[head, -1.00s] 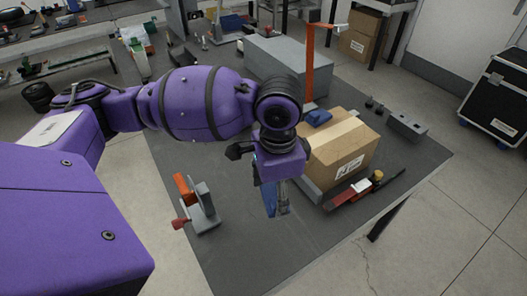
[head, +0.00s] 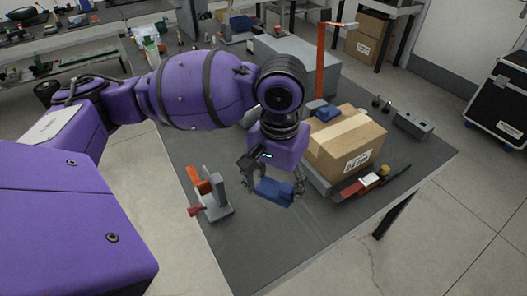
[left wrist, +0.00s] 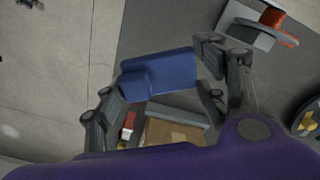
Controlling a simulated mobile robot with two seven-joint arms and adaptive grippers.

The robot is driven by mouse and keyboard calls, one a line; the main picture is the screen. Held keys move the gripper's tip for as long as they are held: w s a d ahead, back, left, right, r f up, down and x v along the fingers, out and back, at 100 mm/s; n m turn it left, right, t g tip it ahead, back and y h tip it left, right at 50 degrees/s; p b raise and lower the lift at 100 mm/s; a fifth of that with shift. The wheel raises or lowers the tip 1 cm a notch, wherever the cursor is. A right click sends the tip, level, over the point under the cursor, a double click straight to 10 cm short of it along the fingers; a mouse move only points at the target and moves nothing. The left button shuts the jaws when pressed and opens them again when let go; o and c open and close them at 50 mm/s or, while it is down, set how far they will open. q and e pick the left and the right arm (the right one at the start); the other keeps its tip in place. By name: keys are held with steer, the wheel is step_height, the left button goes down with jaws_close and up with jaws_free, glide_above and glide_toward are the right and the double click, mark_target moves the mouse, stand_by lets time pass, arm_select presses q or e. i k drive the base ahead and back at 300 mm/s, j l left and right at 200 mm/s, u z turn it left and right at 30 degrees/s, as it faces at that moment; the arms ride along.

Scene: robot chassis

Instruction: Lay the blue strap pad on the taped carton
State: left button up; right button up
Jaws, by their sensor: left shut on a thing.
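A blue strap pad (head: 274,192) is held between the fingers of my left gripper (head: 275,187), above the dark table in front of the carton. The gripper is shut on it. In the left wrist view the blue pad (left wrist: 165,75) lies across between the two fingers. The taped carton (head: 350,150), brown with a pale tape strip and a white label, is just right of and behind my left gripper. The pad is apart from its top. In the left wrist view part of the carton (left wrist: 172,131) shows below the pad. My right gripper is out of view.
Another blue item (head: 325,112) is at the carton's far left edge; its support is unclear. An orange post (head: 320,62) rises behind the carton. A grey and orange clamp (head: 207,190) stands to the left. A red tool (head: 357,187) lies in front of the carton.

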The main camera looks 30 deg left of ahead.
mark_target(359, 141)
steer(key=k+u, duration=0.3)
steer(key=k+j+u, duration=0.1)
steer(key=u, duration=0.15)
steer(key=l+u, duration=0.15)
steer(key=u, duration=0.3)
steer(key=i+l+u, duration=0.1)
steer(key=u, duration=0.35)
steer(key=i+l, duration=0.1)
steer(key=l, duration=0.35)
steer(key=i+l, duration=0.1)
steer(key=l, duration=0.35)
steer(key=i+l, duration=0.1)
steer(key=l, duration=0.4)
steer(key=i+l, duration=0.1)
steer(key=l, duration=0.35)
steer(key=i+l, duration=0.1)
steer(key=l, duration=0.35)
steer(key=i+l, duration=0.1)
steer(key=l, duration=0.35)
steer(key=i+l, duration=0.1)
steer(key=l, duration=0.35)
